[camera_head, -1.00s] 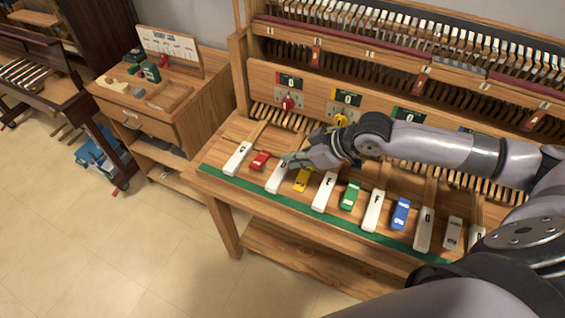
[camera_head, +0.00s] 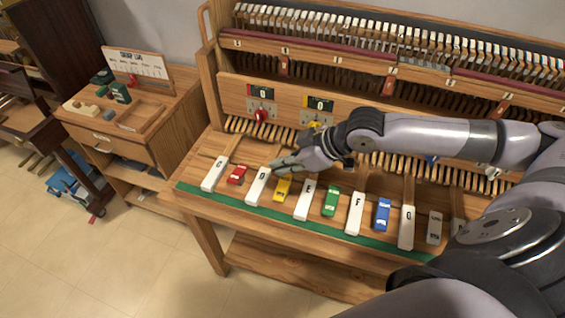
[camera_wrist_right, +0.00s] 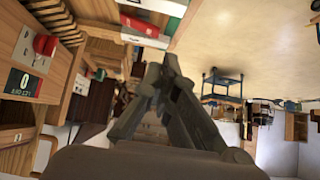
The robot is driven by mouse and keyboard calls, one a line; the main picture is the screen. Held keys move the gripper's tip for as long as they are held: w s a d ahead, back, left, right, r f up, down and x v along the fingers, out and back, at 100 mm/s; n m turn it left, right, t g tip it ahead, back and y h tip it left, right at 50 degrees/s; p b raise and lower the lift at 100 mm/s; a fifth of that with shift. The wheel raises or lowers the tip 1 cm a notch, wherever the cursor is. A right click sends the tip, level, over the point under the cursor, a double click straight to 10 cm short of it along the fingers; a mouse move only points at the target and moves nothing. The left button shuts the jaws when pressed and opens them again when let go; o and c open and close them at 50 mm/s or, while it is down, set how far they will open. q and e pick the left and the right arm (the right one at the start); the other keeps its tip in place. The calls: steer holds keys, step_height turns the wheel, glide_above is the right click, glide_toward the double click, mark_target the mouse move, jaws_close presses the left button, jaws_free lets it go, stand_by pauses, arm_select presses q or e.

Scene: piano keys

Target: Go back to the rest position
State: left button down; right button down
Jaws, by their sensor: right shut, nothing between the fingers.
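My right gripper (camera_head: 284,165) reaches in from the right and hangs over the row of keys, near the D key (camera_head: 258,186) and the yellow key (camera_head: 282,188). Its fingers are shut with nothing between them, and they also show in the right wrist view (camera_wrist_right: 165,70). The row holds white lettered keys such as the C key (camera_head: 215,173), the E key (camera_head: 305,199), the F key (camera_head: 355,214) and the G key (camera_head: 407,227). Between them are red (camera_head: 236,175), green (camera_head: 331,200) and blue (camera_head: 383,214) keys. My left gripper is not in view.
The wooden piano bench (camera_head: 275,262) fills the middle and right. A panel behind the keys carries a red knob (camera_head: 261,115). A wooden cabinet (camera_head: 150,140) with a tray and small items stands at left. Tiled floor (camera_head: 110,265) is clear at front left.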

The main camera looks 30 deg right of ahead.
stand_by(0.3)
steer(key=s+a+f, duration=0.8)
steer(key=s+a, duration=0.1)
steer(key=a, duration=0.3)
steer(key=s+d+f+m+g+h, duration=0.3)
steer(key=s+d+f+m+h, duration=0.25)
steer(key=s+d, duration=0.4)
steer(key=s+a+f+g, duration=0.1)
steer(key=s+f, duration=0.1)
steer(key=f, duration=1.2)
steer(key=s+f, duration=0.2)
steer(key=f, duration=1.2)
steer(key=s+d+f+g+b, duration=0.1)
steer(key=s+d+f, duration=0.1)
steer(key=s+f, duration=1.3)
steer(key=shift+s+d+g, duration=0.3)
steer(key=shift+s+d, duration=0.05)
steer(key=shift+s, duration=0.25)
